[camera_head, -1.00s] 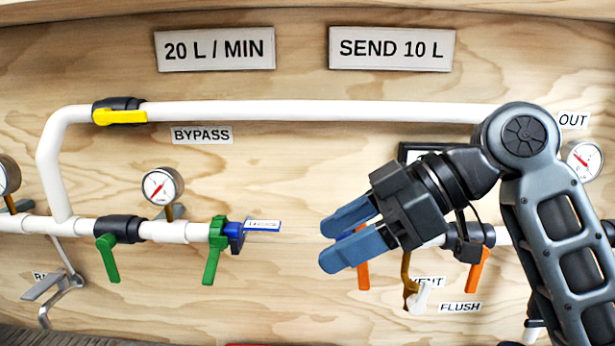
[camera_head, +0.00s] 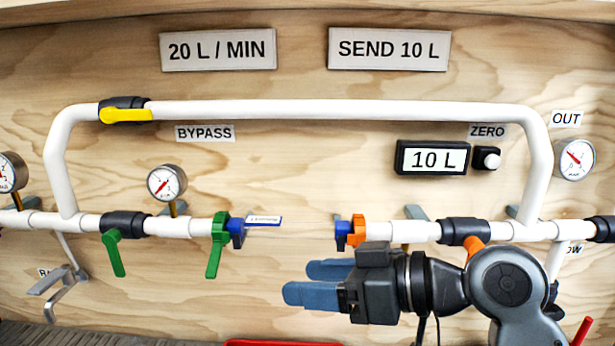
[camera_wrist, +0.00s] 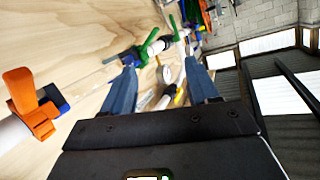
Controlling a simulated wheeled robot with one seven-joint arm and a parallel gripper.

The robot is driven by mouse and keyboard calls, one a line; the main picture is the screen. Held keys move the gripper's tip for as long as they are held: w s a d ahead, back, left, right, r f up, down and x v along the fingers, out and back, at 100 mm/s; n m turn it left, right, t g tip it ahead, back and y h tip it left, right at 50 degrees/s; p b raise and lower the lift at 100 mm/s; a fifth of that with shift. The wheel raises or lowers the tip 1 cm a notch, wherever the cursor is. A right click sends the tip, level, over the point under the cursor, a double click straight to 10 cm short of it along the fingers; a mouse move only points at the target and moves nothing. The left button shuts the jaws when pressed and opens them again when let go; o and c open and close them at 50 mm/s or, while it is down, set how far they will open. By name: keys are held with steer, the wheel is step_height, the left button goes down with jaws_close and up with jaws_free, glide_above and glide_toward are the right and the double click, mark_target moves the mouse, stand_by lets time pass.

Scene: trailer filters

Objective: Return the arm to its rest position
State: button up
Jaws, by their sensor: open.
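My gripper (camera_head: 318,282) has blue fingers and is in front of the plywood panel, below the gap in the lower pipe. It points left, open, with nothing between its fingers. In the wrist view my gripper (camera_wrist: 163,88) shows its two fingers spread apart. The orange fitting (camera_head: 358,230) on the right pipe end is just above it, and also shows at the left of the wrist view (camera_wrist: 32,105). My forearm hides part of the orange valve handle (camera_head: 474,246) and the piping below.
The bypass pipe (camera_head: 330,110) with a yellow handle (camera_head: 126,115) runs above. A green-handled valve (camera_head: 216,250) is left of the gripper. A display (camera_head: 431,158) reads 10 L. A red object (camera_head: 282,343) lies at the bottom edge.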

steer(key=s+d+f+m+t+h, duration=0.4)
steer(key=s+d+f+m+h, duration=0.1)
steer(key=s+f+m, duration=0.3)
steer(key=s+d+f+m+t+h, duration=0.4)
steer(key=s+d+f+m+h, duration=0.1)
steer(key=s+f, duration=0.5)
steer(key=s+d+r+h, duration=0.1)
steer(key=s+d, duration=0.2)
steer(key=s, duration=0.3)
steer(key=s+d+r+n+h, duration=0.1)
steer(key=s+d+r, duration=0.1)
steer(key=s+d, duration=0.2)
steer(key=s+d+r+t+h, duration=0.1)
steer(key=s+d, duration=0.2)
steer(key=s, duration=0.6)
steer(key=shift+s+d+r+n+h, duration=0.15)
steer(key=shift+s+r+n+h, duration=0.15)
steer(key=shift+s+n+h, duration=0.1)
